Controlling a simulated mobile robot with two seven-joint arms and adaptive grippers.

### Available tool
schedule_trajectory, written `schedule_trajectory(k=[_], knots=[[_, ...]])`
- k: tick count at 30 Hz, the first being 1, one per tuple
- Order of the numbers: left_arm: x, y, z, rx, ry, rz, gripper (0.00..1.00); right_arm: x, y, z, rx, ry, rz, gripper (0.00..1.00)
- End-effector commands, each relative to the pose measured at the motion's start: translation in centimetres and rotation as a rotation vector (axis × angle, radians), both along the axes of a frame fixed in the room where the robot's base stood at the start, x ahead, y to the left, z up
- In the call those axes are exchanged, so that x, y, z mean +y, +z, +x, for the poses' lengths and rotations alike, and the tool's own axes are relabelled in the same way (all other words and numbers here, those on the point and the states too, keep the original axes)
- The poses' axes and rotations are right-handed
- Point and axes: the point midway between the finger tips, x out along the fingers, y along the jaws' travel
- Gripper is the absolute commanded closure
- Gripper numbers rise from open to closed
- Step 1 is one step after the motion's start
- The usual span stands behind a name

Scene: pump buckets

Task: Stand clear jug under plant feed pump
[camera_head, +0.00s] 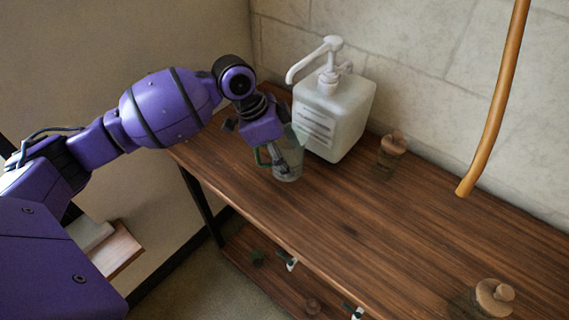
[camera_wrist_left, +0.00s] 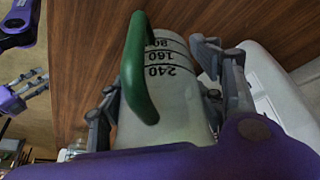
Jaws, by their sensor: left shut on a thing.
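The clear jug (camera_head: 288,165) has a green handle and stands upright at the shelf's front left, in front of the white plant feed pump (camera_head: 335,112). The pump's spout points left and toward the front, above and behind the jug. My left gripper (camera_head: 282,160) reaches down at the jug and is shut on it. In the left wrist view the jug (camera_wrist_left: 180,117) shows black measuring marks, with a gripper finger on each side and the green handle (camera_wrist_left: 135,70) on the near side. My right gripper is not clearly in the head view.
The wooden shelf top (camera_head: 400,235) is mostly clear to the right. A stoppered small jar (camera_head: 392,150) stands right of the pump, another (camera_head: 490,297) at the front right. An orange hose (camera_head: 500,100) hangs at the right. A lower shelf (camera_head: 250,265) holds small items.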

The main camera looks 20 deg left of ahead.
Motion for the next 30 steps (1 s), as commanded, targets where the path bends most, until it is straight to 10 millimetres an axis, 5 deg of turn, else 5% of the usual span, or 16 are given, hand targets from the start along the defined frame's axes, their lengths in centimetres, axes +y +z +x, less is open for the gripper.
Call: schedule_trajectory(k=[12, 22, 23, 27, 30], knots=[[0.4, -3.9, 0.7, -0.001, 0.000, 0.000, 0.67, 0.1, -0.4, 0.0, 0.002, -0.002, 0.001, 0.60], [0.4, -4.1, 0.7, -0.001, -0.001, 0.001, 0.67, 0.1, -0.3, 0.0, 0.002, -0.002, 0.001, 0.60], [0.4, -4.2, 0.7, -0.001, -0.001, 0.001, 0.38, 0.1, -0.3, 0.0, 0.002, -0.002, 0.001, 0.60], [0.4, -4.2, 0.7, -0.001, -0.001, 0.001, 0.20, 0.1, -0.4, -0.1, 0.004, -0.002, 0.001, 0.60], [0.4, -4.2, 0.7, -0.001, -0.001, 0.001, 0.19, 0.1, -0.4, -0.1, 0.004, -0.002, 0.001, 0.60]])
